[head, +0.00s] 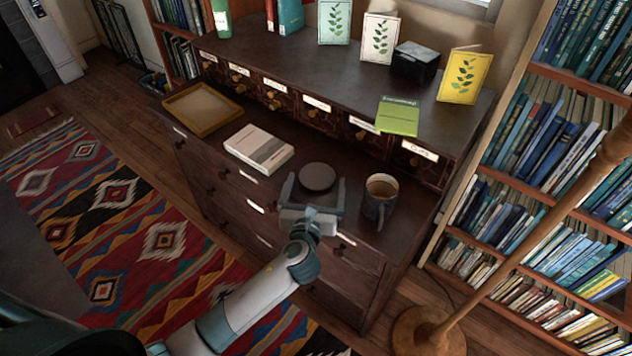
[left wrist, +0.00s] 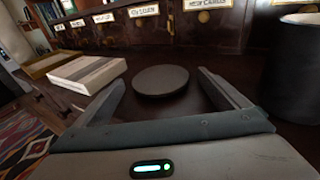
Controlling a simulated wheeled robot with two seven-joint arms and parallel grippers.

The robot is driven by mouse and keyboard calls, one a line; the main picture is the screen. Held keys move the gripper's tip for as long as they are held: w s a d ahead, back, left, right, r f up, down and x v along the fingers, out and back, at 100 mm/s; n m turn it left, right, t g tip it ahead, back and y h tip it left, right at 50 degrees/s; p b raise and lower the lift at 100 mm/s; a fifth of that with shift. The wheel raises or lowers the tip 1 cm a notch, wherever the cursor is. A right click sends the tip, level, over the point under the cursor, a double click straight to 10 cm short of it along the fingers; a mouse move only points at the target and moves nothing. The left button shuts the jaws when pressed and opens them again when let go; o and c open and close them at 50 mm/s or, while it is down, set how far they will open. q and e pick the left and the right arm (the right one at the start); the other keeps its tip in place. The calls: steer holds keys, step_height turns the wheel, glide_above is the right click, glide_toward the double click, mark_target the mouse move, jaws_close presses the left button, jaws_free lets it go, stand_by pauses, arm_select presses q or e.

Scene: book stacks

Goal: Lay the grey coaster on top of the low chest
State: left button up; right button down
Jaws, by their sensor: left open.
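The grey coaster (head: 317,177) is a dark round disc lying flat on the lower front top of the dark wooden low chest (head: 300,158). It also shows in the left wrist view (left wrist: 160,80), in front of the palm. My left gripper (head: 315,184) is open, its two fingers on either side of the coaster's near part. In the left wrist view the gripper (left wrist: 161,92) shows gaps between both fingers and the disc. My right gripper is not in view.
A mug (head: 380,198) stands close to the right of my left gripper. A white-grey book (head: 258,149) and a yellow tray (head: 202,108) lie to the left. A raised row of small labelled drawers (head: 315,105) runs behind. A lamp pole (head: 525,245) and bookcase stand at right.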

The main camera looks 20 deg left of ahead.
arm_select(q)
steer(key=v, duration=1)
steer(key=shift+s, duration=0.4)
steer(key=shift+r, duration=0.1)
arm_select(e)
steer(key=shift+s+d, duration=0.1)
